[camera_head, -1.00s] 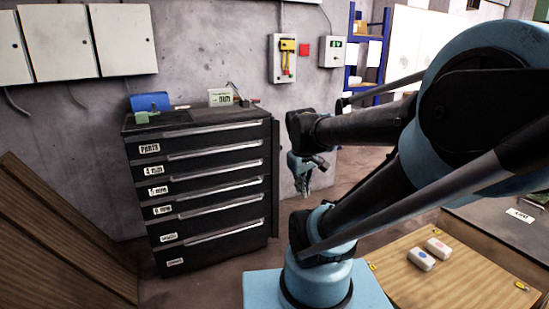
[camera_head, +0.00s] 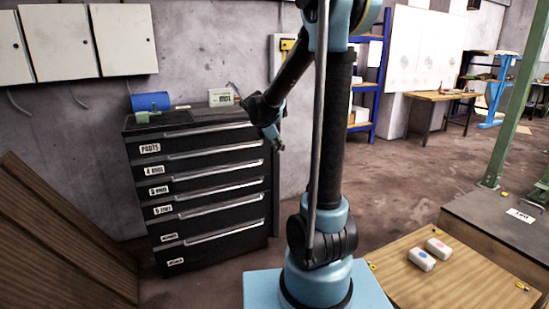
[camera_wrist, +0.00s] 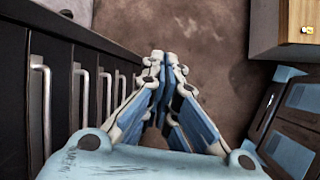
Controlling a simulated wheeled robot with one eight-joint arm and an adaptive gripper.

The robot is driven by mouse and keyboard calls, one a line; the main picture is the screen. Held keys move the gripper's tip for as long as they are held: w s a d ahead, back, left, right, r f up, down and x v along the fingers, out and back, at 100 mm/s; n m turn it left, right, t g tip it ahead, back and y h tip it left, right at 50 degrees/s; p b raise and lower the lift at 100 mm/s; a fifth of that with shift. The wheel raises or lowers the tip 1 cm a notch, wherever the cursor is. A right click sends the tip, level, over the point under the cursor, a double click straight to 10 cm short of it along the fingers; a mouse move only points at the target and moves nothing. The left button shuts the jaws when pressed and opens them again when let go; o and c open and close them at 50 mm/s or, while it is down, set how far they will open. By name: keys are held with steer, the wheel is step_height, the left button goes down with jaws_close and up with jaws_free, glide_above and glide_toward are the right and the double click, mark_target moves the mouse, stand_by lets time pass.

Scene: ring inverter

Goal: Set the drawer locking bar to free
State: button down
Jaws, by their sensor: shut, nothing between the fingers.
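The dark drawer cabinet (camera_head: 210,190) stands against the wall, with several labelled drawers and long pale handles, all looking closed. A dark vertical strip (camera_head: 274,190) runs along its right front edge; I cannot tell whether this is the locking bar or how it is set. My gripper (camera_head: 280,147) hangs near the cabinet's upper right corner, partly hidden by my arm. In the wrist view, its fingers (camera_wrist: 166,58) are together and empty. The cabinet front (camera_wrist: 60,75) with its handles lies to their left, apart from the fingers.
Brown boards (camera_head: 60,240) lean at the left. A wooden table (camera_head: 450,275) with two white boxes stands at the right. Floor between cabinet and table is partly clear.

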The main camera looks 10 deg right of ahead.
mark_target(275, 154)
steer(key=w+a+f+n+t+h, duration=0.1)
steer(key=w+a+f+n, duration=0.25)
steer(key=w, duration=0.35)
steer(key=w+a+f+n+t, duration=0.1)
steer(key=w+a+f+n, duration=0.1)
steer(key=w+a+n, duration=0.3)
steer(key=shift+m, duration=0.45)
steer(key=shift+w+d+f, duration=1.15)
steer(key=shift+w+d, duration=0.4)
steer(key=shift+d, duration=0.1)
steer(key=shift+w+d+f, duration=1.2)
steer(key=shift+w+d, duration=0.35)
steer(key=shift+d, duration=0.05)
steer(key=shift+w+d+f, duration=1.15)
steer(key=shift+w+d, duration=0.4)
steer(key=shift+d, duration=0.1)
steer(key=shift+d, duration=0.2)
steer(key=shift+n, duration=0.3)
